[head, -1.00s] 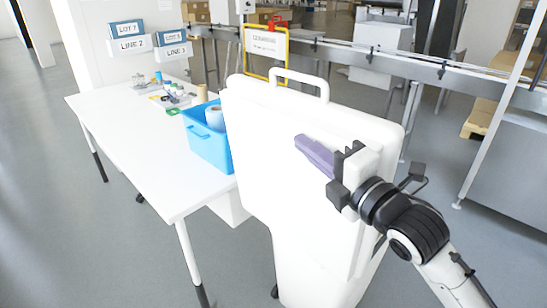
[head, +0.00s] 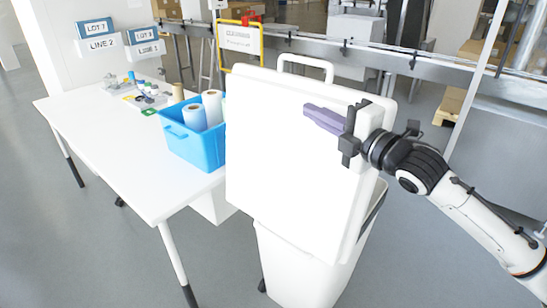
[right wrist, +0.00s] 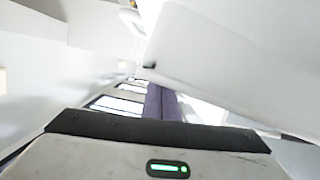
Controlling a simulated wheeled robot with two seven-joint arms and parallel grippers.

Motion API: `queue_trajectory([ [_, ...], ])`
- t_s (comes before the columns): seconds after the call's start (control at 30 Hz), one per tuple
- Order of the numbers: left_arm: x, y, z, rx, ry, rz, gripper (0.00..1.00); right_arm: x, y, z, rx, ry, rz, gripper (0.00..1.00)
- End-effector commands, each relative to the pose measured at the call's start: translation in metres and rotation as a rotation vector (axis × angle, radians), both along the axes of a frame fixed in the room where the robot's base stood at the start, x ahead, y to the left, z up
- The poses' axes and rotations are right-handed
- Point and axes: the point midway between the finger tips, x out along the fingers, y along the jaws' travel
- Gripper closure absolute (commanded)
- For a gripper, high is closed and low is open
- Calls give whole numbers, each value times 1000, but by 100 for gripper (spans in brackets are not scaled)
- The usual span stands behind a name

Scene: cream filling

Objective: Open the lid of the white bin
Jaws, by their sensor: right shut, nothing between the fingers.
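The white bin (head: 302,270) stands on the floor right of the table. Its large white lid (head: 275,160) is raised and steeply tilted, with a dark-edged gap between lid and body at the right. A white loop handle (head: 328,66) shows behind the lid's top. My right gripper (head: 309,111) has purple fingers, shut and empty, in front of the lid's upper right part. Whether they touch it I cannot tell. In the right wrist view the purple fingers (right wrist: 155,103) lie beside a large white panel (right wrist: 215,60). My left gripper is not in view.
A white table (head: 120,150) at the left holds a blue crate (head: 205,150) with rolls, close beside the lid, and small items farther back. A conveyor (head: 390,58) and a yellow-framed sign (head: 238,40) stand behind. Grey floor is open in front.

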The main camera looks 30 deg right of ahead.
Motion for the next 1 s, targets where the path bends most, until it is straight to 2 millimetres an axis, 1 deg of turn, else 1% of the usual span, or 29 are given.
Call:
queue_trajectory([
  [0.07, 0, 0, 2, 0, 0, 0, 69, -1, 3, 1, 1, 0, 1, 100],
  [0.17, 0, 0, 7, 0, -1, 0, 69, -3, 12, 4, 3, 0, 3, 100],
  [0.3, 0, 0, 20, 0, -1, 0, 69, -10, 37, 11, 6, -2, 4, 100],
  [0.33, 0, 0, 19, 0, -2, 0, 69, -13, 40, 9, 4, -1, 3, 100],
  [0.37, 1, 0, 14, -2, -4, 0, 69, -19, 36, 3, -1, 2, 0, 100],
  [0.4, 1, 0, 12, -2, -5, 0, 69, -26, 34, 2, -1, 3, 0, 100],
  [0.63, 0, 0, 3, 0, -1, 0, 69, -61, 30, 4, -3, 4, 1, 100],
  [0.83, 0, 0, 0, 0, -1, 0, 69, -86, 26, 5, -1, 4, 1, 100],
  [1.0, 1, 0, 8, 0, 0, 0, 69, -101, 23, 8, 3, 3, 0, 100],
])
